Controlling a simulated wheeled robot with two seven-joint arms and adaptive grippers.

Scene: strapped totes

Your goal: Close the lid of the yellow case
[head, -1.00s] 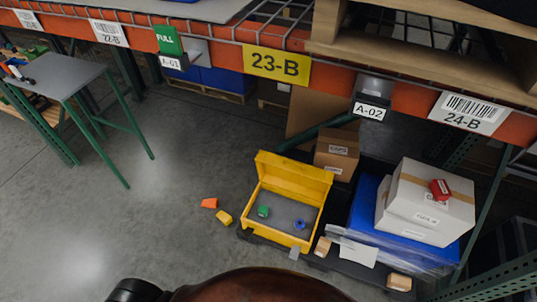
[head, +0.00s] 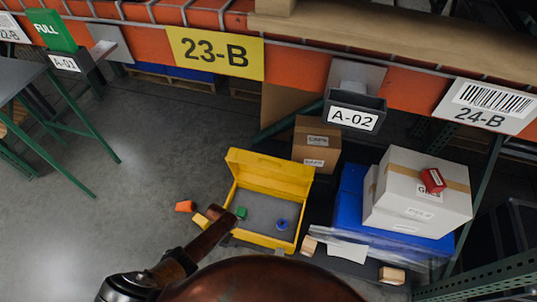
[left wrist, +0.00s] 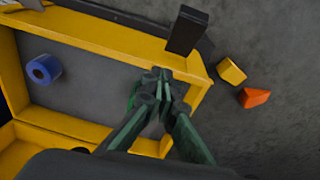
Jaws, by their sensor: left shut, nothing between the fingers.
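The yellow case (head: 268,241) stands open on the floor side of the rack, its lid (head: 270,168) raised at the back. Inside on its grey floor are a green block (head: 240,213) and a blue ring-like piece (head: 281,224). In the left wrist view the case rim (left wrist: 110,35) and part of the lid (left wrist: 40,150) show. My left gripper (left wrist: 160,78) is shut and empty, over the case near one side wall, partly hiding a green piece. In the head view my left arm reaches to the case's left side; its fingertips are hard to make out. My right gripper is out of view.
An orange block (head: 185,206) and a yellow block (head: 200,219) lie left of the case. A blue tote (head: 350,205) with a white box (head: 415,190) stands right. The rack beam (head: 300,66) runs overhead.

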